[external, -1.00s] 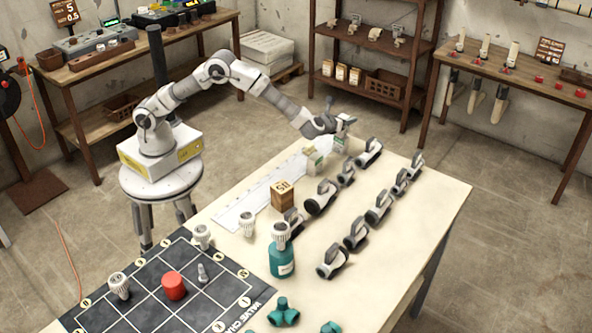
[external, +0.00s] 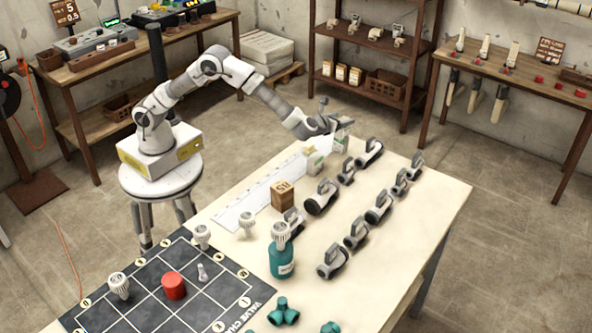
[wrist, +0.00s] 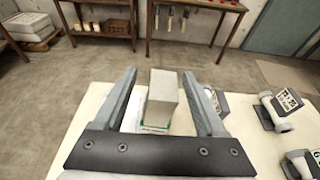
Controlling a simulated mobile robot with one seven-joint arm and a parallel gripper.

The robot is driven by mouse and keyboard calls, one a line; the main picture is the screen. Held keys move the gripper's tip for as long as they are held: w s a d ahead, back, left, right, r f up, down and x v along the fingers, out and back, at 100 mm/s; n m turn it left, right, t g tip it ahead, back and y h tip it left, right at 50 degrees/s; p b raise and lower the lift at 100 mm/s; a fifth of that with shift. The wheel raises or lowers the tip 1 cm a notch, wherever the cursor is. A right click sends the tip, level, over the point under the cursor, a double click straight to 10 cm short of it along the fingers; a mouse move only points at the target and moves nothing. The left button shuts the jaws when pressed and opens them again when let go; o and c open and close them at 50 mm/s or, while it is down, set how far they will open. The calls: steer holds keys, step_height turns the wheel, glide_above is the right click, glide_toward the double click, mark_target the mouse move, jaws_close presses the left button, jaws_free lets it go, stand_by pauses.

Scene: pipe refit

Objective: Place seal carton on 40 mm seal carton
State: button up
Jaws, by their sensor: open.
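My gripper (external: 343,124) is open at the far end of the workbench. A pale carton with a green band (external: 338,142) stands just below it. In the wrist view, a pale, grey-topped carton (wrist: 162,98) shows between the two spread fingers of my gripper (wrist: 160,74), with a gap on each side. A second pale carton with a greenish label (external: 314,161) stands just left of and nearer than the first. It does not show clearly in the wrist view. I cannot read the size on either carton.
Grey-and-white valve fittings (external: 369,153) stand in rows right of the cartons. A brown marked box (external: 283,195) and a white ruled strip (external: 240,212) lie nearer.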

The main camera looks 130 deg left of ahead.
steer(key=v, duration=0.8)
steer(key=shift+p, duration=0.35)
steer(key=s+d+r+n+h, duration=0.3)
steer(key=s+d+r+n, duration=0.1)
steer(key=s+d, duration=0.3)
steer(key=s+d+r+n+h, duration=0.3)
steer(key=s+d+r+n, duration=0.15)
steer(key=s+d, duration=0.25)
steer(key=s+d+n+t+h, duration=0.5)
steer(key=s+d+n+h, duration=0.3)
steer(key=s+d, duration=0.8)
steer(key=d+n, duration=0.1)
steer(key=d, duration=0.3)
steer(key=shift+s+d+t+h, duration=0.2)
steer(key=shift+s+t+h, duration=0.1)
steer(key=shift+s, duration=0.1)
steer(key=shift+n, duration=0.25)
